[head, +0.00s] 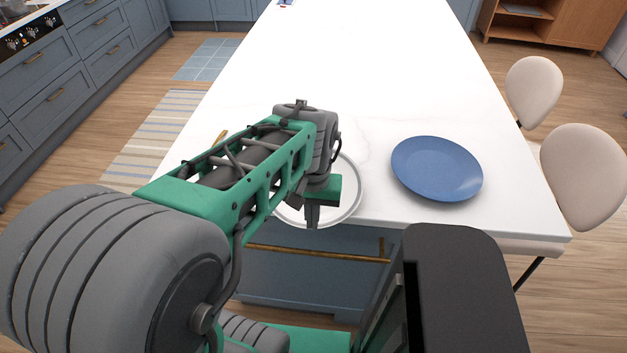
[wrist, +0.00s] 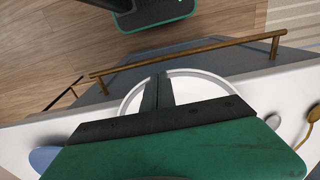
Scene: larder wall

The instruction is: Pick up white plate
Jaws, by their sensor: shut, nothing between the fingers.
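The white plate (head: 347,202) lies on the white countertop near its front edge, partly hidden behind my arm in the head view. In the wrist view the white plate (wrist: 205,88) shows behind the fingers, its rim close to the counter edge. My gripper (head: 312,222) is over the plate's front part, pointing down. In the wrist view my gripper (wrist: 158,78) has its two fingers together, with nothing seen between them. I cannot tell whether the fingertips touch the plate.
A blue plate (head: 437,168) lies to the right on the countertop (head: 370,70). A wooden-coloured utensil (head: 221,137) lies left of the white plate. A brass rail (head: 318,254) runs along the counter front. Two beige chairs (head: 582,175) stand at the right. The far countertop is largely clear.

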